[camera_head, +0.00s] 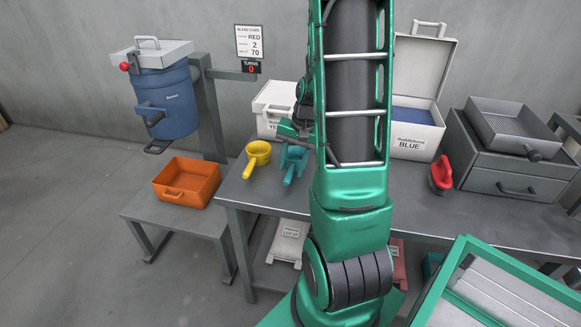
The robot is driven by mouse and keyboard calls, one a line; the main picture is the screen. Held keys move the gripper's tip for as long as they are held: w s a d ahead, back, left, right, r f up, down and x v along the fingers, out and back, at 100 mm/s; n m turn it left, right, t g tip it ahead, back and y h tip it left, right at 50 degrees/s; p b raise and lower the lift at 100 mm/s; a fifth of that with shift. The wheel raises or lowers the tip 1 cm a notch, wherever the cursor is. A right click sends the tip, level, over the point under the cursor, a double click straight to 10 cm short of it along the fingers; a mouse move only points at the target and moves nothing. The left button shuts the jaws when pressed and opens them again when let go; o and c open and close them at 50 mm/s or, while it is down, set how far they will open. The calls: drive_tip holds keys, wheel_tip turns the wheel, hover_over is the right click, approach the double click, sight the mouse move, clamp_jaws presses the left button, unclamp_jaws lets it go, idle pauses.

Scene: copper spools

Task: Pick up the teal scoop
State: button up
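The teal scoop (290,168) is on the grey bench, just left of my green arm, with its handle toward the front edge. My arm covers the area to its right. My gripper (287,134) is just above and behind the scoop in the picture, partly hidden by my arm. Its fingers are small and dark here, so I cannot tell whether they are open or touch the scoop.
A yellow scoop (257,155) lies close on the left. A white YELLOW box (271,108) stands behind, and an open BLUE box (416,127) stands right of my arm. A red scoop (440,175) and grey sieve (515,130) are farther right. An orange bin (186,181) sits on a lower table.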

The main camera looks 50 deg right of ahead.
sight(291, 168)
drive_tip(key=shift+f, duration=0.25)
clamp_jaws()
drive_tip(key=shift+r, duration=0.1)
drive_tip(key=shift+r, duration=0.6)
wheel_tip(291, 168, up, 3)
drive_tip(key=shift+w+f, duration=0.1)
drive_tip(key=s+a+r, duration=0.3)
drive_tip(key=a+r, duration=0.4)
drive_tip(key=a, duration=0.4)
drive_tip(key=shift+a, duration=0.2)
